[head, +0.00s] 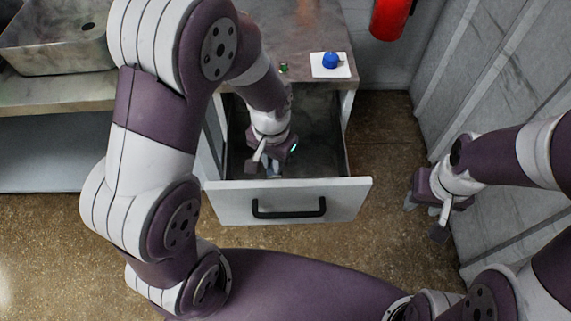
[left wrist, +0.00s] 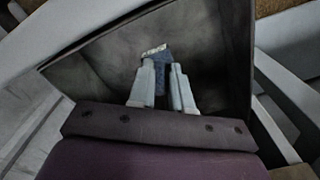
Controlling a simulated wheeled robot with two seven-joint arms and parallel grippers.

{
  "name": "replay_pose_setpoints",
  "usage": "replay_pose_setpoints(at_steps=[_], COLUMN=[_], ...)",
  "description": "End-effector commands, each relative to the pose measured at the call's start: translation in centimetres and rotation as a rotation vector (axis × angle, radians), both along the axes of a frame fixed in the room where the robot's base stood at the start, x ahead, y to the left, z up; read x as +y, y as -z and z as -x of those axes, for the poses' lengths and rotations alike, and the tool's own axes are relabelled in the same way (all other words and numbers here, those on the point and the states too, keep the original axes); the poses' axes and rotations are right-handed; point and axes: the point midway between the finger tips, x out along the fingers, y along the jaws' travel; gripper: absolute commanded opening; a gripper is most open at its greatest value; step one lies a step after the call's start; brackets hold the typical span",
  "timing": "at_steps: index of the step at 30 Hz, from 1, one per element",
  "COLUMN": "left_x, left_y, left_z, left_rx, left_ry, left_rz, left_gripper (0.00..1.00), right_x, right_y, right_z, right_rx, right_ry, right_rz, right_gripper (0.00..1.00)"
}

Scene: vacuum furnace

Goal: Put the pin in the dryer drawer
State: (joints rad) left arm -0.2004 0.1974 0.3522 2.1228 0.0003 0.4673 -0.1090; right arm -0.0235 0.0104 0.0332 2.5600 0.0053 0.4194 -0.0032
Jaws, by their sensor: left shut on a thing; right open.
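The dryer drawer (head: 358,190) is pulled open, with a white front and a black handle (head: 288,208). My left gripper (head: 273,172) reaches down inside the open drawer, close behind its front. In the left wrist view the left gripper (left wrist: 164,88) is shut on a small blue-grey piece with a pale end, which I take as the pin (left wrist: 160,60). The dark drawer floor (left wrist: 205,45) lies beyond it. Whether the pin touches the floor I cannot tell. My right gripper (head: 427,207) is open and empty, apart from the drawer at the right.
A counter (head: 270,45) above the drawer carries a white plate (head: 343,72) with a blue knob (head: 330,60) and a small green item (head: 284,68). A metal sink (head: 60,45) is at the left. A red cylinder (head: 390,18) hangs at the back. Grey panels (head: 470,70) stand at right.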

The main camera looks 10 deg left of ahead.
Motion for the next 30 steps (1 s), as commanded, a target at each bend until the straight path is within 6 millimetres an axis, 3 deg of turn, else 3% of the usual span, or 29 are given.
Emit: replay_pose_setpoints(at_steps=[6, 10, 14, 21, 30], left_x=[0.0, 0.0, 0.0, -0.1, -0.1], left_y=[3.9, 5.2, 6.0, 9.7, 9.9], left_z=[-6.5, -8.9, -9.6, -9.6, -9.6], left_rx=[0.002, 0.001, 0.001, 0.001, 0.0], left_ry=[-0.002, -0.002, -0.002, -0.002, -0.002], left_rz=[-0.001, 0.0, 0.0, 0.0, 0.0], left_gripper=[0.0, 0.0, 0.0, 0.0, 0.0], right_x=[0.0, 0.0, 0.0, 0.0, 0.0], right_y=[0.7, 0.9, 1.0, 1.6, 1.7], right_z=[0.0, 0.0, 0.0, 0.0, 0.0], right_rx=[0.0, 0.0, 0.0, 0.001, 0.0], right_ry=[0.0, 0.0, 0.0, 0.0, 0.0], right_rz=[0.0, 0.0, 0.0, 0.0, 0.0], right_gripper=[0.43, 0.43, 0.43, 0.43, 0.43])
